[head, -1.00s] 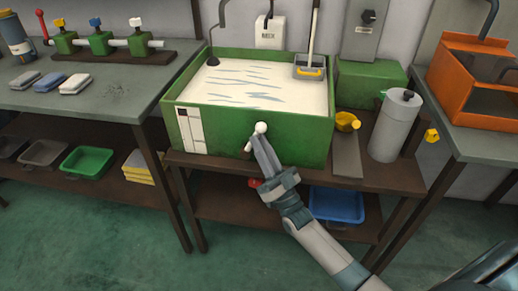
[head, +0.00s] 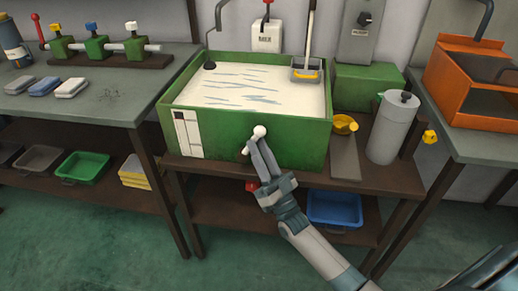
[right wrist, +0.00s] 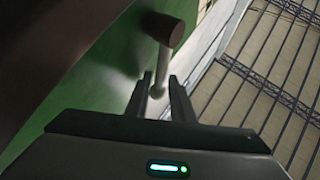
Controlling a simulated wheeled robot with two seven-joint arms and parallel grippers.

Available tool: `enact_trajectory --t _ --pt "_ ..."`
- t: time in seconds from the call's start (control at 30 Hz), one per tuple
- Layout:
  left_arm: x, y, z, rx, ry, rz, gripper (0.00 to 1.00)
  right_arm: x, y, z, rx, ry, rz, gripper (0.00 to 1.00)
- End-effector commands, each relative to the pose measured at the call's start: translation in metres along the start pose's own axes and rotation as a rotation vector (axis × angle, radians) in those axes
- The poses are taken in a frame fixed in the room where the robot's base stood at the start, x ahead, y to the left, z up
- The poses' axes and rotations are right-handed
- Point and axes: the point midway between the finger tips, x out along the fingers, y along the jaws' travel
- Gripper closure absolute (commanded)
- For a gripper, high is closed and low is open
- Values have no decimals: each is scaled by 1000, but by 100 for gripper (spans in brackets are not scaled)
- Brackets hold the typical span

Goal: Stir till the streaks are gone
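A green tank (head: 240,145) holds white liquid (head: 225,98) with several blue-grey streaks on its surface. A pale ball-ended lever (head: 259,131) sits on the tank's front wall; its round hub and ball-ended arm (right wrist: 162,70) also show in the right wrist view. My right gripper (head: 258,144) is at this lever. In the right wrist view, the two fingers (right wrist: 160,90) stand apart, with the ball end between them and a small gap visible. A long-handled skimmer or scoop (head: 306,70) rests at the tank's back right corner. My left gripper is out of view.
A yellow cup (head: 344,124) and a grey lidded jug (head: 395,127) stand right of the tank. A wall box with a red lever (head: 266,35) is behind it. A blue tray (head: 335,207) is on the shelf below. An orange bin (head: 470,85) stands far right.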

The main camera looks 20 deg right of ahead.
Motion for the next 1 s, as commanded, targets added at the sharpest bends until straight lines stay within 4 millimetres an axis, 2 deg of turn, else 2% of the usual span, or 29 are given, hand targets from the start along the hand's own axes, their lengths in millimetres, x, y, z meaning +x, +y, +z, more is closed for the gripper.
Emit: enact_trajectory --t 0.27,0.47,0.67,1.0 --pt "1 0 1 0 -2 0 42 -5 0 0 0 0 0 78" --pt "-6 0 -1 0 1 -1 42 -27 0 1 0 -1 1 78" --pt "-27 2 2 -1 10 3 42 -63 1 2 0 -3 2 78" --pt "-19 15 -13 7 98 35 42 -132 1 2 -1 -3 2 78"
